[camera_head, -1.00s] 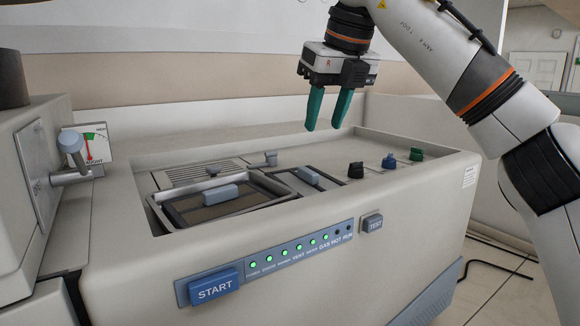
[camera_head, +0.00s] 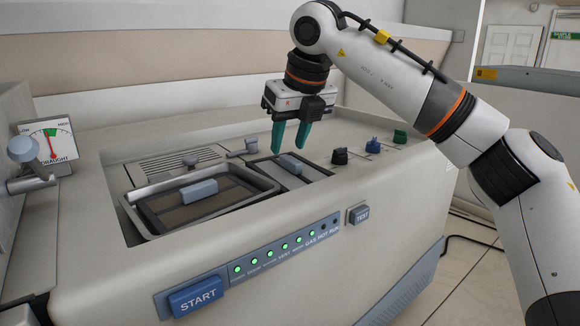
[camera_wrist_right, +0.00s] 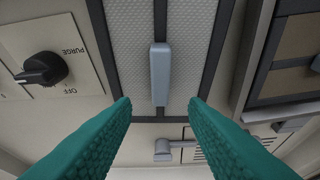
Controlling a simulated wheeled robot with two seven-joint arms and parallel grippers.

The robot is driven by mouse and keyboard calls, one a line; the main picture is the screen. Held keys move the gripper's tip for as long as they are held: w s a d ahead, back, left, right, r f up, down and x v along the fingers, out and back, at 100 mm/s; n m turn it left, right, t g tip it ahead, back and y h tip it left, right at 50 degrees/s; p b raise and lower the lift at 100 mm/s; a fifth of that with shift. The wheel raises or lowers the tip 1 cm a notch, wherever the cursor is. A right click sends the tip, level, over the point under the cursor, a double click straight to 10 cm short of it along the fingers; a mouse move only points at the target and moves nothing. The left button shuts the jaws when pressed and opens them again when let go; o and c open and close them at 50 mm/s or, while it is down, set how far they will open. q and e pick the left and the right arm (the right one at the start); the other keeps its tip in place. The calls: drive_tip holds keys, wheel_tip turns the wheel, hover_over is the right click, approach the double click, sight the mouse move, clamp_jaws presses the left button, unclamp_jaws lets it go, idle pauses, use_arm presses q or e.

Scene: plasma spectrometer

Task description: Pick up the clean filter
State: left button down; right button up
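A pale mesh filter panel (camera_head: 312,173) with a blue-grey bar handle (camera_head: 291,164) sits in the narrower slot on top of the machine; I take it as the clean filter. My right gripper (camera_head: 288,150) points down just above that handle, with its green fingers apart and empty. In the right wrist view the handle (camera_wrist_right: 160,75) shows ahead between the open fingers (camera_wrist_right: 160,104), against the pale mesh (camera_wrist_right: 191,45). The fingers do not appear to touch it. My left gripper is not in view.
A brown filter (camera_head: 180,207) with a similar handle (camera_head: 199,191) lies in the larger framed recess to the left. Black, blue and green knobs (camera_head: 372,146) stand to the right. The front has a START button (camera_head: 196,296) and green lights. A draught gauge (camera_head: 48,144) stands at the far left.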

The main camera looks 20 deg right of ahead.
sight(286, 156)
drive_tip(key=shift+p+x, duration=0.35)
drive_tip(key=shift+x, duration=1.2)
drive_tip(key=shift+s, duration=0.15)
clamp_jaws()
drive_tip(key=shift+r, duration=0.2)
